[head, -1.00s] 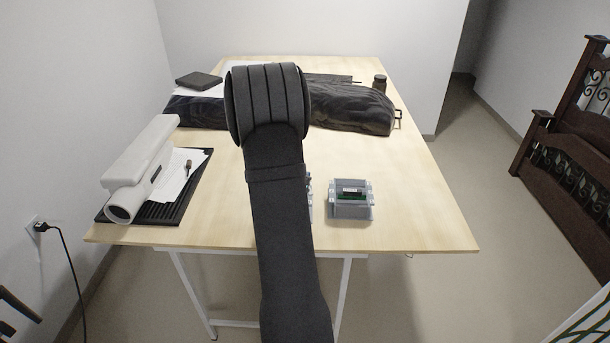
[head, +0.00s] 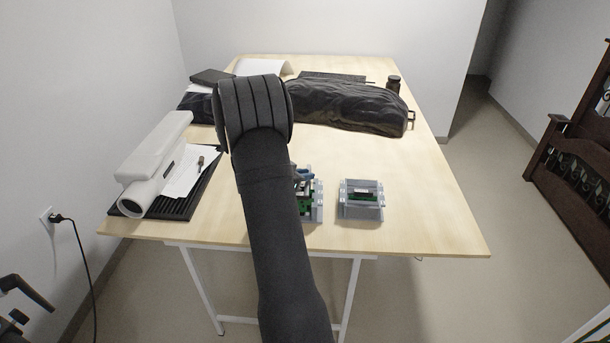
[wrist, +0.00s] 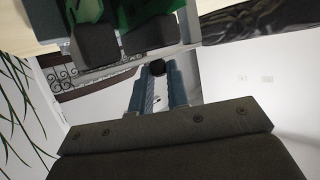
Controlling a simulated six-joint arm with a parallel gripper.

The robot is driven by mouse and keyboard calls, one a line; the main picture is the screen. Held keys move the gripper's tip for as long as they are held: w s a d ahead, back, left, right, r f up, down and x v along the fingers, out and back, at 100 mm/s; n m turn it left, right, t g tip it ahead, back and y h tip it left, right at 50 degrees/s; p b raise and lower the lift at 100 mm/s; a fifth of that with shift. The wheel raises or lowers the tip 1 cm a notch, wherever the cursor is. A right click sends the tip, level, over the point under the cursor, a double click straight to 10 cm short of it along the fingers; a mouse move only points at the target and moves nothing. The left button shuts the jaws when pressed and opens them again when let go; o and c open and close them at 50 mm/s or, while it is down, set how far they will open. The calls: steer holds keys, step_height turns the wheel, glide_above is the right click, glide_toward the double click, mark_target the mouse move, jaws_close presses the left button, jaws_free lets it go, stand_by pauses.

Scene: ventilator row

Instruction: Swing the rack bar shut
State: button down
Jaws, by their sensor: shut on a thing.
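A rack with a green board (head: 306,207) and pale grey sides stands near the table's front edge, its left part hidden behind my arm. My gripper (head: 303,173) shows as small blue-grey fingers at the rack's far side. In the wrist view my two blue-grey fingers (wrist: 157,72) are shut on a dark rounded piece, seemingly the end of the rack bar. The rest of the bar is not clear, so I cannot tell its angle. The green board (wrist: 140,12) and two dark blocks show at the top of the wrist view, just beyond the fingers.
A second grey rack (head: 361,199) stands close on the right. A white roller-like device (head: 152,165) on a black mat with paper (head: 187,178) is at the left. A dark bundle (head: 345,105) lies at the back. The table's right front is clear.

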steer(key=shift+a, duration=0.15)
steer(key=c, duration=1.4)
jaws_free()
steer(key=shift+o, duration=0.2)
steer(key=v, duration=1.7)
steer(key=shift+s, duration=0.25)
steer(key=shift+a, duration=0.1)
steer(key=x, duration=1.7)
steer(key=shift+w+d, duration=0.2)
steer(key=shift+w, duration=0.05)
